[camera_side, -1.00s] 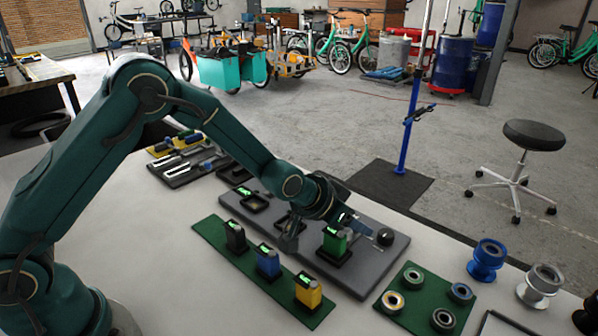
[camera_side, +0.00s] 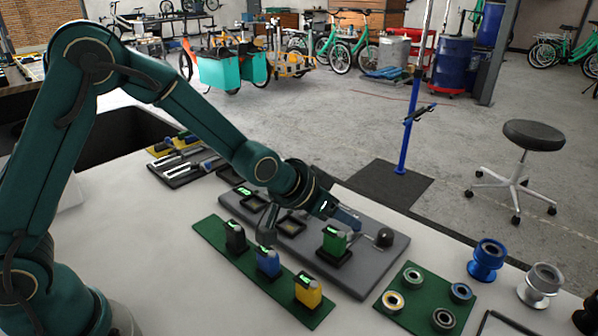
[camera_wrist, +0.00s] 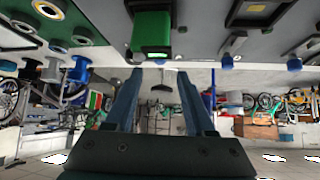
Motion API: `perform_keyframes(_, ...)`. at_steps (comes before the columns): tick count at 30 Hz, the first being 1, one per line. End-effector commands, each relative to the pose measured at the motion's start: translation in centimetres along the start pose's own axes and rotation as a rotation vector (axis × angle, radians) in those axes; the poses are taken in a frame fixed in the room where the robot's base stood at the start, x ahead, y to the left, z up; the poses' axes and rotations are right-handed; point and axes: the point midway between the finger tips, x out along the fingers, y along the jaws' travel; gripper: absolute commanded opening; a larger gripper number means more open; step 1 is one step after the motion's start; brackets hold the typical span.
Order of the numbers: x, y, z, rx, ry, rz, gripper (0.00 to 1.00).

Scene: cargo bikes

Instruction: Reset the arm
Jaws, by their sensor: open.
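My gripper (camera_side: 308,226) is open and empty, just above the grey board (camera_side: 379,266). Its two fingers also show spread apart in the wrist view (camera_wrist: 160,80). A green block (camera_side: 334,243) stands upright in a dark holder on the board, apart from the fingers. It shows beyond the fingers at the top of the wrist view (camera_wrist: 152,32). My arm reaches over from the left, bent at the elbow.
A green mat (camera_side: 209,227) in front holds a black block (camera_side: 236,238), a blue block (camera_side: 268,262) and a yellow block (camera_side: 308,291). A black knob (camera_side: 385,237) stands on the board's right. Rings lie on a second green mat (camera_side: 416,312). Spools stand farther right.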

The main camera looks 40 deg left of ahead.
Motion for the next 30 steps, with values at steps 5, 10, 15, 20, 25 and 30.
perform_keyframes(5,-3.0,-1.2,-4.0,-0.019,0.111,-0.019,0.55)
perform_keyframes(10,-9.0,-2.8,-6.6,-0.041,0.188,-0.047,0.55)
perform_keyframes(15,-14.5,-3.9,-5.8,-0.064,0.183,-0.07,0.55)
perform_keyframes(20,-18.9,-4.4,-2.9,-0.086,0.136,-0.092,0.55)
perform_keyframes(25,-22.4,-4.5,2.2,-0.113,0.037,-0.114,0.55)
perform_keyframes(30,-24.1,-4.1,8.1,-0.139,-0.116,-0.123,0.55)
